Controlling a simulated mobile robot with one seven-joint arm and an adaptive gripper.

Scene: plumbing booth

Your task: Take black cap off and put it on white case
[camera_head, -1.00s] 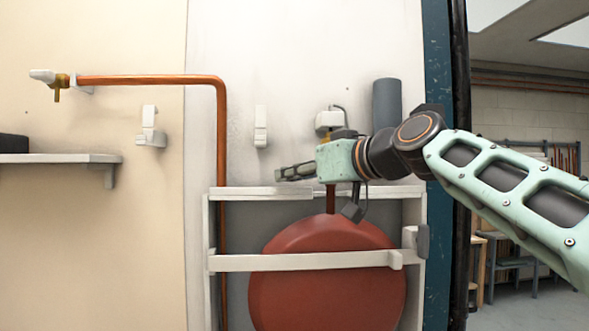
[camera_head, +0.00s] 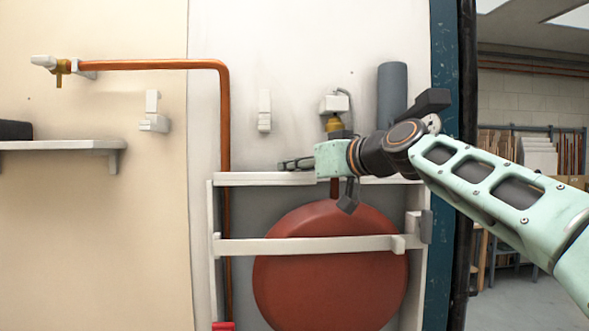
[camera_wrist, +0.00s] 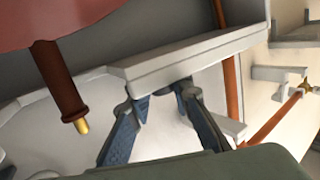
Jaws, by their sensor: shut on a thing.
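My gripper (camera_head: 297,163) reaches left along the top of the white case (camera_head: 262,180) that frames a red tank (camera_head: 325,275). In the wrist view my gripper (camera_wrist: 160,92) has its fingertips close together by the edge of the white case (camera_wrist: 195,55). It is shut on a small dark piece, taken as the black cap, which is mostly hidden between the tips; whether it touches the case I cannot tell. The tank's brown pipe (camera_wrist: 60,85) ends in a bare brass tip (camera_wrist: 81,126) in the wrist view.
A white valve box with brass below (camera_head: 333,104) and a grey cylinder (camera_head: 392,95) stand behind my arm. A white bar (camera_head: 300,246) crosses the tank. A shelf (camera_head: 70,146) is at far left.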

